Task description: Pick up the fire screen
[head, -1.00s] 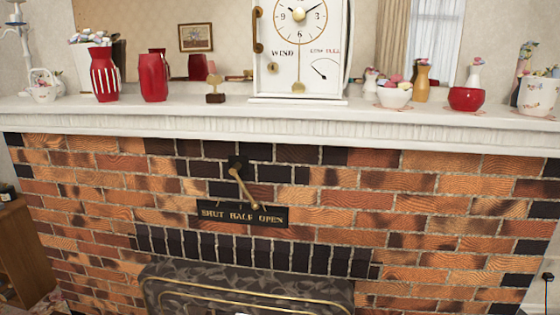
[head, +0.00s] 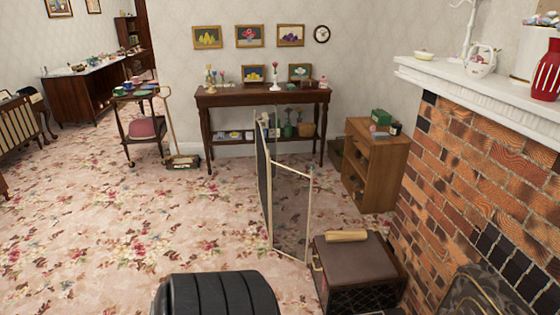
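A folding fire screen (head: 291,212) stands upright on the carpet in the middle of the head view. It has thin cream-coloured frames and dark see-through mesh panels, set at an angle to each other. It stands left of the fireplace, just behind a brown-topped box. Neither of my grippers is in view, and nothing is seen touching the screen.
The brown-topped box (head: 358,258) with a tan roll on it stands close in front of the screen. A wooden cabinet (head: 378,165) and the brick fireplace (head: 480,190) are to the right. A long side table (head: 262,97) is behind. Carpet at left is clear.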

